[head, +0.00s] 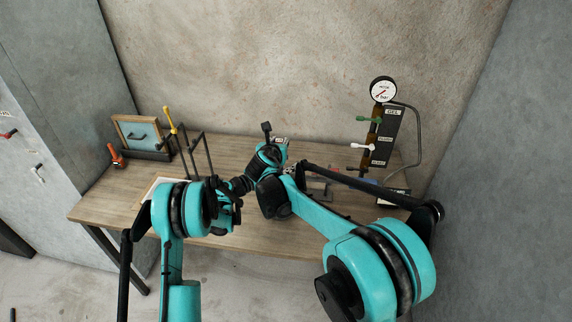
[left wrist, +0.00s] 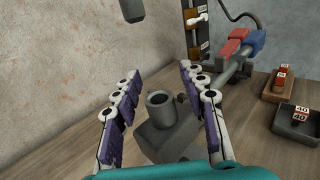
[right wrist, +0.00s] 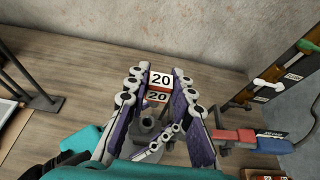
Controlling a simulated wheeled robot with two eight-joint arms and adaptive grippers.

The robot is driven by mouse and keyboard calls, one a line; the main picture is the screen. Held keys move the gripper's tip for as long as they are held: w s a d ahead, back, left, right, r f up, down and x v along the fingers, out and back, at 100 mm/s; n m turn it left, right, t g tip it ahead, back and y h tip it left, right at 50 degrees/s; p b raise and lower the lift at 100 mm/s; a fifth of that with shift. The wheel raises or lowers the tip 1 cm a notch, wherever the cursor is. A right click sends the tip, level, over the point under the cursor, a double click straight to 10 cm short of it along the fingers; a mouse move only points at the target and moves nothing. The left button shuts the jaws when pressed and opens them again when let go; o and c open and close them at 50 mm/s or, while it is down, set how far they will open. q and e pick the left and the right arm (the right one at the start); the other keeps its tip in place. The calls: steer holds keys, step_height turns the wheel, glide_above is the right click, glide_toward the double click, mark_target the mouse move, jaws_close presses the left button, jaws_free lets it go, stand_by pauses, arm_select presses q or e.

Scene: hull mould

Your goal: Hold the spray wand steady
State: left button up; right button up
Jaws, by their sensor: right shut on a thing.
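The grey wand part (left wrist: 161,106) with an open round socket stands between the fingers of my left gripper (left wrist: 160,71). The fingers are apart, with visible gaps to the socket. Its grey barrel with red (left wrist: 235,36) and blue (left wrist: 254,40) parts lies behind to the right; how they join is hidden. The socket also shows low in the right wrist view (right wrist: 146,124). My right gripper (right wrist: 158,76) is shut on a small piece tagged 20 (right wrist: 158,97); its lower end is hard to make out. My arms hide most of this in the head view.
A valve panel with a gauge (head: 383,90) and hose stands at the table's right. A dark rack (head: 195,150) and a framed board (head: 140,134) stand at the left. The wall closes off the back.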

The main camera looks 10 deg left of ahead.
arm_select(q)
steer(key=shift+a, duration=0.1)
steer(key=v, duration=1.2)
steer(key=shift+o, duration=0.2)
step_height(320, 180, up, 4)
steer(key=g+y, duration=0.3)
steer(key=x, duration=1)
steer(key=shift+w+f, duration=0.15)
steer(key=shift+f, duration=0.15)
steer(key=shift+c, duration=0.3)
jaws_close()
